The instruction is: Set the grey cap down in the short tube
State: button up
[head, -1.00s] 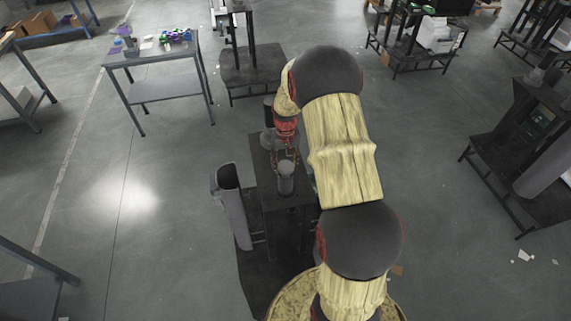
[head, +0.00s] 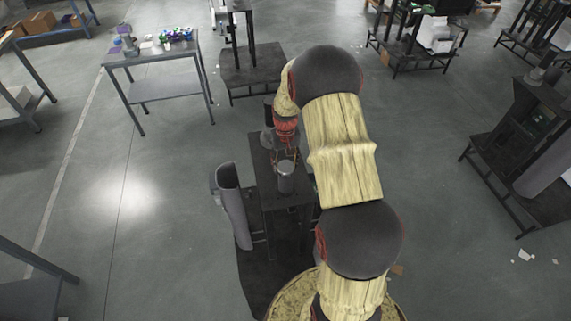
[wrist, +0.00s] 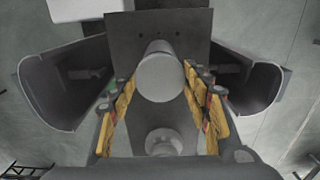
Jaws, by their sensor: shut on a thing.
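A grey cylinder with a pale, flat round end, which I take for the grey cap (wrist: 160,78), sits between my gripper's fingertips (wrist: 160,92) in the wrist view. My gripper is shut on it. In the head view my gripper (head: 285,158) reaches down over a narrow dark stand, with the grey cylinder (head: 286,178) just below the fingers. I cannot make out the short tube apart from this cylinder, or tell whether the cap is inside or above it. A smaller round grey piece (wrist: 163,142) shows between the fingers, nearer the palm.
The dark stand (head: 263,160) carries the work. A tall open half-tube (head: 236,215) stands at its left. The wrist view shows curved shells at left (wrist: 62,85) and right (wrist: 250,88). A grey table (head: 150,58) with small items is far left; open floor lies between.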

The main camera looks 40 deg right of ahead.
jog(key=shift+f, duration=0.25)
dwell(0.5)
jog(key=o, duration=1.2)
jog(key=shift+r, duration=0.1)
jog(key=shift+r+p, duration=1.7)
jog(key=shift+r, duration=1.7)
